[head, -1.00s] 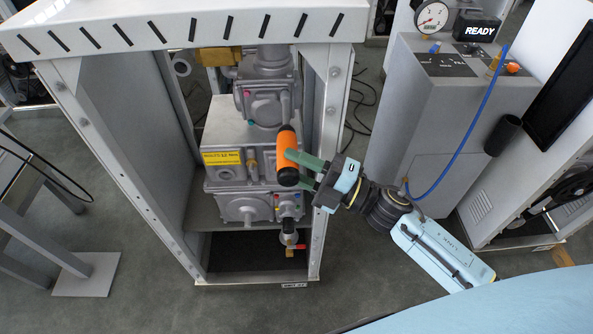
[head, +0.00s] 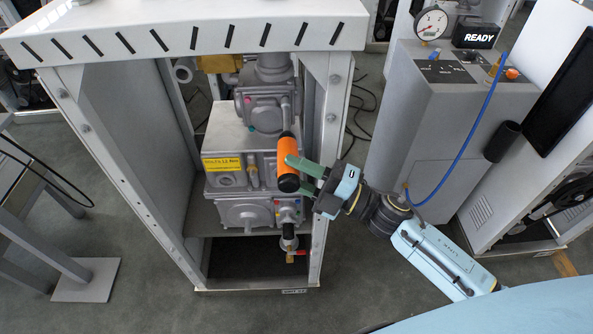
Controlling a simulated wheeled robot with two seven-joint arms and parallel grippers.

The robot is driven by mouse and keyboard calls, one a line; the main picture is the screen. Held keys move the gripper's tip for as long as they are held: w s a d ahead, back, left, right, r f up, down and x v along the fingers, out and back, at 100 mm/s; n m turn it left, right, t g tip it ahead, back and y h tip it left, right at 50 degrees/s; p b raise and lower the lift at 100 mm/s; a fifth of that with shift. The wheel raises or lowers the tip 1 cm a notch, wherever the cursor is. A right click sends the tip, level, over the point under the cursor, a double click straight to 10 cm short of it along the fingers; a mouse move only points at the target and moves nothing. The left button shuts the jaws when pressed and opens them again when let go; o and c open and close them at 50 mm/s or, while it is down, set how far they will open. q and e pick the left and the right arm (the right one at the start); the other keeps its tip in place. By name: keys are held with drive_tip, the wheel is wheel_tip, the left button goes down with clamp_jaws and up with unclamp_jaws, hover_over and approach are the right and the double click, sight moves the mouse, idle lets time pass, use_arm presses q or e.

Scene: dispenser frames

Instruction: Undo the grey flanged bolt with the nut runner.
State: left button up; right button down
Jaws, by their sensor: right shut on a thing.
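My right gripper (head: 299,170) comes in from the right and is shut on an orange and black nut runner (head: 287,158). The tool stands tilted in front of the grey dispenser machinery (head: 227,141), inside the open frame. Its thin upper end points toward the grey meter housing (head: 262,106) at the top of the unit. I cannot tell whether that end touches a bolt. The grey flanged bolt is too small to single out; small coloured bolt heads show on the housings. My left gripper is not in view.
A white slotted top (head: 180,32) and grey frame posts (head: 323,170) border the opening. To the right stands a grey cabinet (head: 440,110) with a gauge (head: 431,23), a READY display (head: 475,35) and a blue hose (head: 468,135). A yellow label (head: 222,163) marks the unit.

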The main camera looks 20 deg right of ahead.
drive_tip(key=shift+r, duration=0.1)
drive_tip(key=shift+w+d, duration=0.15)
drive_tip(key=shift+w, duration=0.45)
idle(0.8)
drive_tip(key=shift+s+r+p, duration=0.1)
drive_tip(key=shift+p, duration=0.4)
idle(0.9)
drive_tip(key=s+a+p, duration=0.2)
drive_tip(key=s, duration=0.5)
idle(0.5)
